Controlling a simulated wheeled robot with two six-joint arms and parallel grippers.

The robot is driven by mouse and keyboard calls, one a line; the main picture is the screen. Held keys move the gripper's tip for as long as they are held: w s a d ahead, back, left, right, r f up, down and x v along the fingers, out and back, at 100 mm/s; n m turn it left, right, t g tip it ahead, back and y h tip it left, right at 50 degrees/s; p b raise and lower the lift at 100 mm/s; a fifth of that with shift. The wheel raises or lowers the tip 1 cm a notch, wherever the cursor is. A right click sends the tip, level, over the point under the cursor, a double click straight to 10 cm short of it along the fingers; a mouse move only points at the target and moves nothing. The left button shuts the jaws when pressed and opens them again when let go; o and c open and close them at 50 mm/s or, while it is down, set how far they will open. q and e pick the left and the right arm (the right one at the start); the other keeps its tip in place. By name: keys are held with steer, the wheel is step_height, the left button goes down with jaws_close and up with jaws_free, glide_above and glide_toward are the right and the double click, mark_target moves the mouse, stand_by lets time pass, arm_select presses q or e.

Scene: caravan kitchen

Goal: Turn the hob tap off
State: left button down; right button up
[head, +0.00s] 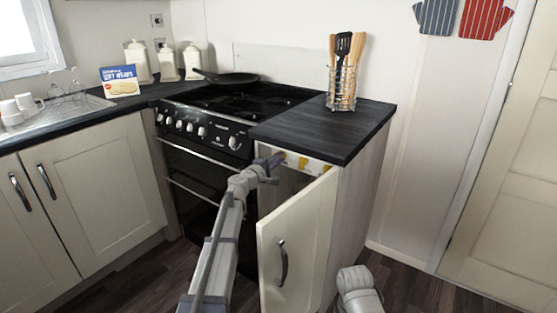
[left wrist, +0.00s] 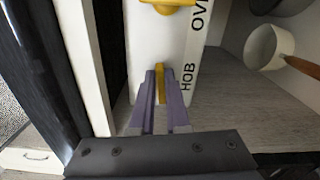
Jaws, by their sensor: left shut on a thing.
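The hob tap (left wrist: 160,84) is a yellow lever on a white panel (left wrist: 145,52), beside the printed word HOB. In the left wrist view its lever runs up and down the picture, along the panel. My left gripper (left wrist: 161,88) is shut on this lever, one purple finger on each side. In the head view my left gripper (head: 275,160) reaches into the open cupboard at the panel (head: 319,168). A second yellow tap (left wrist: 168,8), by the letters OV, is cut off at the top edge. My right gripper is not in view.
The cupboard door (head: 297,245) stands open to the right of my left arm. A pan (left wrist: 262,46) with a wooden handle is inside the cupboard. A utensil holder (head: 342,88) stands on the worktop (head: 325,129).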

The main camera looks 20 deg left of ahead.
arm_select(q)
steer(key=shift+f+m, duration=0.1)
steer(key=shift+m, duration=0.7)
steer(key=c, duration=0.9)
jaws_free()
steer(key=shift+s, duration=0.1)
steer(key=v, duration=0.7)
steer(key=shift+s, duration=0.3)
steer(key=shift+a, duration=0.1)
